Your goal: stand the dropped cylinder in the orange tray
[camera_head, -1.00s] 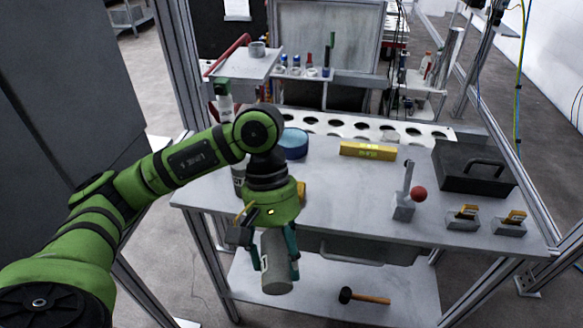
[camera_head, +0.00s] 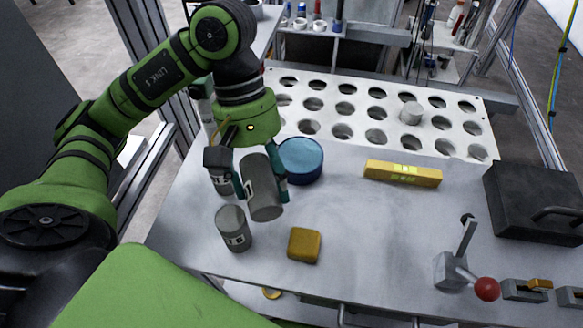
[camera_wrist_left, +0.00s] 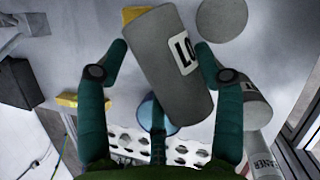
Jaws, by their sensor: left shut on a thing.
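My left gripper (camera_head: 260,196) is shut on a grey cylinder (camera_head: 264,194), which it holds slightly tilted, seemingly above the table top (camera_head: 350,230). In the left wrist view the held cylinder (camera_wrist_left: 165,60) lies between the teal fingers and shows a white label, partly hidden. A second grey cylinder (camera_head: 233,229) with a label stands upright on the table near its front left. Another grey cylinder (camera_head: 219,182) is partly hidden behind the gripper. I can make out no orange tray in either view. My right gripper is not in view.
A yellow block (camera_head: 304,245) lies close to the held cylinder. A blue round container (camera_head: 300,160) is just behind it. A white rack with holes (camera_head: 360,102) spans the back. A yellow level (camera_head: 403,173), red-knobbed lever (camera_head: 486,288) and black case (camera_head: 535,200) stand right. The table's middle is clear.

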